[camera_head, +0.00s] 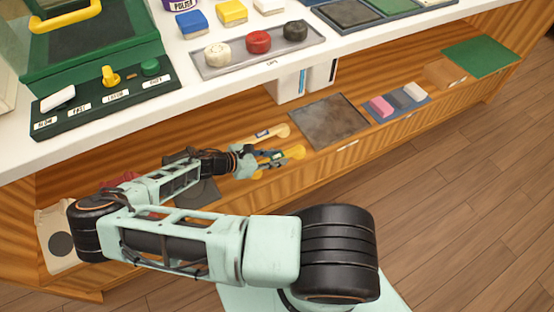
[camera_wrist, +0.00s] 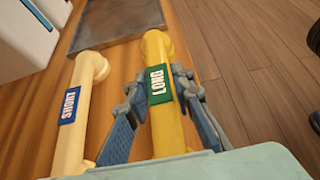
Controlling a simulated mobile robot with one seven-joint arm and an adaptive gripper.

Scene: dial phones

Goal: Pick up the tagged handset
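Two handsets lie side by side on the wooden shelf, and both carry tags. The yellow handset (camera_wrist: 162,132) has a green tag reading LONG; its yellow end also shows in the head view (camera_head: 294,153). The cream handset (camera_wrist: 73,137) has a blue tag reading SHORT; it also shows in the head view (camera_head: 275,133), partly behind my gripper. My gripper (camera_wrist: 157,86) is open, one finger on each side of the yellow handset near its tag. A gap shows between the left finger and the handset; right-side contact is unclear. The handset's near end is hidden by my gripper.
A dark slab (camera_head: 328,121) lies on the shelf beyond the handsets. White boxes (camera_head: 290,85) stand behind. The white counter (camera_head: 215,95) overhangs the shelf.

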